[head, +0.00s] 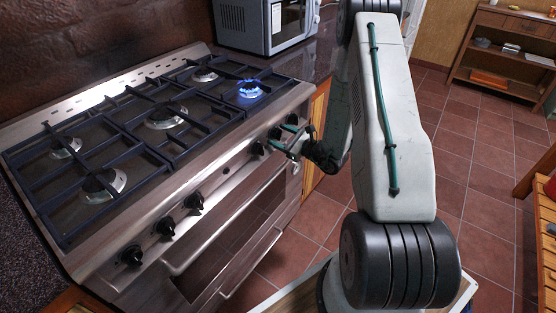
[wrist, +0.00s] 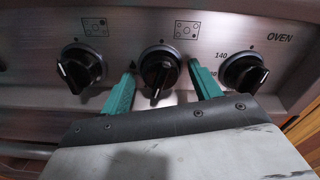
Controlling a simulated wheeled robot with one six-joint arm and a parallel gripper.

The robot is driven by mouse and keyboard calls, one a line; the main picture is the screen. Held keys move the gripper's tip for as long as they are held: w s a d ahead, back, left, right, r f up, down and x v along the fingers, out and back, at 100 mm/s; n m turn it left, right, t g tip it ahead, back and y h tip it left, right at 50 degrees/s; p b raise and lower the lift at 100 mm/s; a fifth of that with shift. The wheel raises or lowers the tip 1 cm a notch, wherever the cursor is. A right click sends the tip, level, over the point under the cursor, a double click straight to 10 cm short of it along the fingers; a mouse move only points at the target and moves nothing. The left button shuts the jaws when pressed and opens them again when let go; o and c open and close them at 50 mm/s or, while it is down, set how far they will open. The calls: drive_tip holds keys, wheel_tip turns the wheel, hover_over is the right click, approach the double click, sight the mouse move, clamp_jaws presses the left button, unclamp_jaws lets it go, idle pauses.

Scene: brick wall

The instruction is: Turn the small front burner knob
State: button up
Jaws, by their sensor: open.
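The stove's front panel carries several black knobs. In the wrist view, a black knob (wrist: 158,75) under a burner-layout icon sits between the teal fingers of my gripper (wrist: 162,70). The fingers are open, one on each side of it, with visible gaps; whether either touches it I cannot tell. The knob's grip bar is close to vertical, tilted slightly. In the head view my gripper (head: 285,139) is at the right part of the panel. The front right burner (head: 249,90) burns with a blue flame. The icon's marked burner is too small to read.
A second burner knob (wrist: 80,68) is left of the fingers, and the oven knob (wrist: 244,72), with temperature marks, is close on the right. The oven handle (head: 225,222) runs below the panel. A microwave (head: 265,25) stands behind. Tiled floor (head: 470,170) is open at right.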

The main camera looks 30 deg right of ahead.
drive_tip(key=m, duration=0.2)
drive_tip(key=shift+m, duration=0.3)
drive_tip(key=v, duration=0.8)
drive_tip(key=s+a+r+n+g+y, duration=0.3)
drive_tip(key=s+a+r+n+g, duration=0.4)
drive_tip(key=a+n+g, duration=0.2)
drive_tip(key=s+a+r+n+g+y, duration=0.3)
drive_tip(key=s+a+r+n+g, duration=0.4)
drive_tip(key=s+a+n+g, duration=0.1)
drive_tip(key=shift+a+r+n+g, duration=0.35)
drive_tip(key=shift+a+n+g, duration=0.15)
drive_tip(key=shift+a+n, duration=0.45)
drive_tip(key=shift+a, duration=0.1)
